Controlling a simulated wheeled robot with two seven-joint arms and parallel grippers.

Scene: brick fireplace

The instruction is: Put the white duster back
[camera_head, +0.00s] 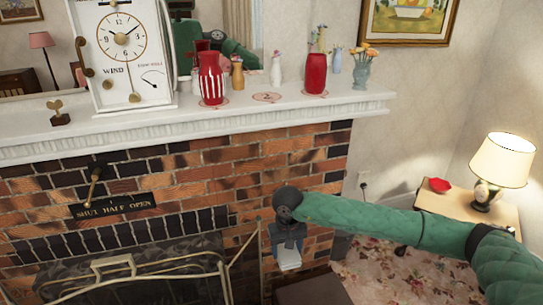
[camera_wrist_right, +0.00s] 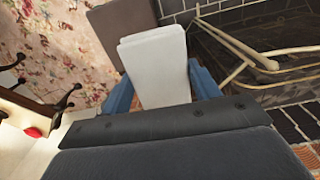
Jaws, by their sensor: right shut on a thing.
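The white duster (camera_head: 289,260) is a pale flat block held below my right gripper (camera_head: 287,240), in front of the brick fireplace wall. My right arm comes in from the right side of the head view. In the right wrist view the duster (camera_wrist_right: 157,65) sits between the two blue fingers of the right gripper (camera_wrist_right: 162,88), which are shut on it. It hangs clear of the floor. Part of it is hidden by the fingers. My left gripper is in neither view.
The white mantel (camera_head: 200,128) holds a clock (camera_head: 123,45), a striped red vase (camera_head: 211,78), a plain red vase (camera_head: 315,73) and smaller vases. A brass fire screen (camera_head: 115,265) stands below. A brown box (camera_head: 312,290) is beneath the gripper. A side table with a lamp (camera_head: 502,160) stands right.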

